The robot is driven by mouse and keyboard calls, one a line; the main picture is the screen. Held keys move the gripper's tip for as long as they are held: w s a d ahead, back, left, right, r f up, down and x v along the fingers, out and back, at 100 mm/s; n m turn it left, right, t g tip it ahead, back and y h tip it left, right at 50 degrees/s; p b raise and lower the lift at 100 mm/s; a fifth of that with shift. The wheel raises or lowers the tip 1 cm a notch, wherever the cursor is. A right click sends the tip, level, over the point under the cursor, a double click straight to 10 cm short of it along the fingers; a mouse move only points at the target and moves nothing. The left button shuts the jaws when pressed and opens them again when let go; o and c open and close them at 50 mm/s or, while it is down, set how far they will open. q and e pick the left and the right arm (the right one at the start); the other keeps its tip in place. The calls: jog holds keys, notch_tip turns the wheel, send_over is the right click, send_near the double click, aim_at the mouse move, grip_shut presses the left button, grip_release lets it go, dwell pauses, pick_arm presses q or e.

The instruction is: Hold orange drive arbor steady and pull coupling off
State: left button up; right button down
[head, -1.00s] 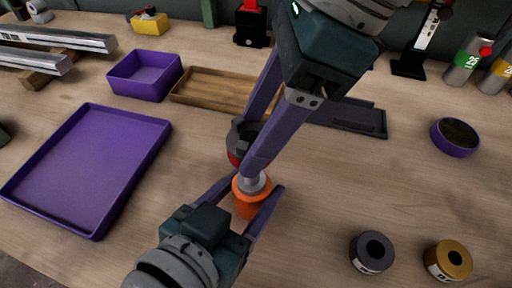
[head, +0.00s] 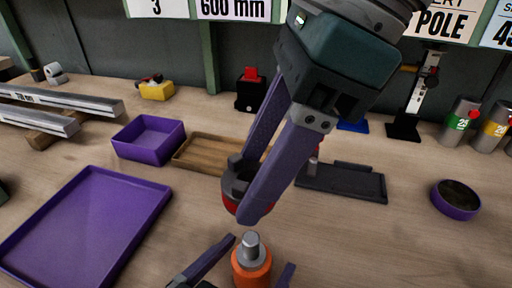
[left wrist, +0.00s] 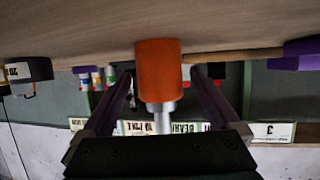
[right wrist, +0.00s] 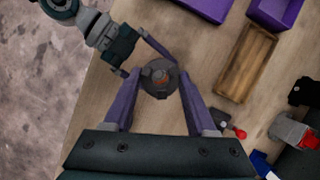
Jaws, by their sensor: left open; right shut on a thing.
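The orange drive arbor (head: 252,268) stands upright on the bench at the bottom of the head view, its grey shaft bare on top. It also shows in the left wrist view (left wrist: 158,72), hanging inverted between my fingers. My left gripper (head: 261,252) is open, one finger on each side of the arbor, with visible gaps in the wrist view. The coupling (head: 233,188), dark grey with a red lower rim, is held by my right gripper (head: 244,190), above and apart from the shaft. In the right wrist view the coupling (right wrist: 160,92) sits between the fingertips.
A large purple tray (head: 70,232) lies at the left, a purple box (head: 148,150) and a wooden tray (head: 190,160) behind. A dark tray (head: 345,183) and a purple round dish (head: 455,205) are at the right. The bench right of the arbor is clear.

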pick_arm(q)
jog(key=v, duration=1.2)
jog(key=w+a+r+n+g+y+p, duration=0.1)
jog(key=w+a+r+n+y+p, duration=0.15)
jog(key=a+r+y+p, duration=0.35)
jog(key=w+a+r+n+g+y+p, duration=0.1)
jog(key=a+r+n+g+y+p, duration=0.25)
jog(key=a, duration=0.55)
jog(key=s+d+r+m+g+h+p, duration=0.2)
jog(key=s+r+g+h+p, duration=0.15)
jog(key=s+r+p, duration=0.4)
pick_arm(e)
jog(key=d+r+n+g+h, duration=0.2)
jog(key=d+r+n, duration=0.65)
jog(key=r, duration=0.45)
jog(key=d+r+n+g+h, duration=0.2)
jog(key=d+r+n, duration=0.65)
jog(key=r, duration=0.55)
pick_arm(q)
notch_tip(320, 180, up, 36)
jog(key=p, duration=3.5)
jog(key=shift+w, duration=0.2)
pick_arm(e)
jog(key=s+r, duration=0.2)
jog(key=r, duration=1.4)
jog(key=s+r, duration=0.3)
jog(key=r, duration=1.4)
jog(key=shift+a+n, duration=0.3)
jog(key=shift+a, duration=0.05)
